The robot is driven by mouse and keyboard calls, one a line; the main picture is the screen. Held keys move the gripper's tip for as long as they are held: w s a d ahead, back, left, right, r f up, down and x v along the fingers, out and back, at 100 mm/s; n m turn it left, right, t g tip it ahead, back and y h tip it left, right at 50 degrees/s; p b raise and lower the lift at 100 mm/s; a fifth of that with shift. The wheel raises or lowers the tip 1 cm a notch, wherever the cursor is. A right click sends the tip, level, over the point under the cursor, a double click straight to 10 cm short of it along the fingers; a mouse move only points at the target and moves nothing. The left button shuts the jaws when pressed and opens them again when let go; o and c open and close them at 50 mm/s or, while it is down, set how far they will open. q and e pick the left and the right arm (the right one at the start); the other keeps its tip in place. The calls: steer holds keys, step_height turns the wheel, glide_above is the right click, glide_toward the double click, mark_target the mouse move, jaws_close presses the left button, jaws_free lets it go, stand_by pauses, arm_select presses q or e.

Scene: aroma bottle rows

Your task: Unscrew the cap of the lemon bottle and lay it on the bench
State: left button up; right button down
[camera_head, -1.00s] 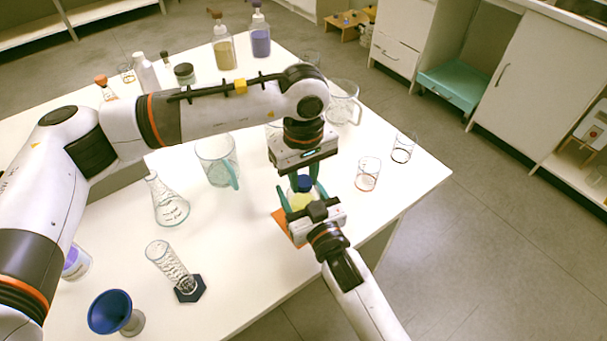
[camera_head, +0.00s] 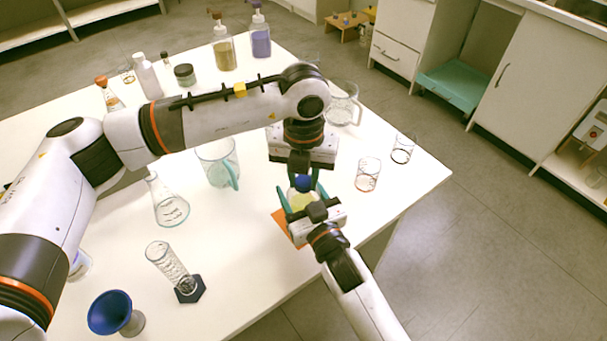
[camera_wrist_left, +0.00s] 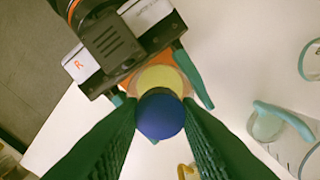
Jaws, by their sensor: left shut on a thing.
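The lemon bottle (camera_head: 299,201), with pale yellow contents, stands on an orange mat (camera_head: 284,226) near the bench's front edge. Its blue cap (camera_head: 303,184) is at the top; I cannot tell whether it still touches the neck. My left gripper (camera_head: 302,182) points down from above, shut on the cap. In the left wrist view the cap (camera_wrist_left: 160,114) sits between its dark green fingertips. My right gripper (camera_head: 302,197) comes in from the front, its teal fingers on both sides of the bottle; whether they press on it is unclear.
A teal-handled beaker (camera_head: 217,165) and a flask (camera_head: 168,205) stand left on the white bench (camera_head: 240,265). Glasses (camera_head: 367,175) stand to the right. A cylinder (camera_head: 170,265) and blue funnel (camera_head: 111,312) are front left. Bare bench lies between the cylinder and mat.

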mark_target(303, 180)
arm_select(q)
steer(key=n, duration=0.7)
steer(key=shift+n, duration=0.3)
steer(key=n, duration=0.6)
steer(key=shift+r, duration=0.2)
steer(key=shift+r, duration=1)
steer(key=shift+r, duration=2)
arm_select(e)
steer(key=shift+c, duration=1.3)
jaws_free()
steer(key=shift+s, duration=0.1)
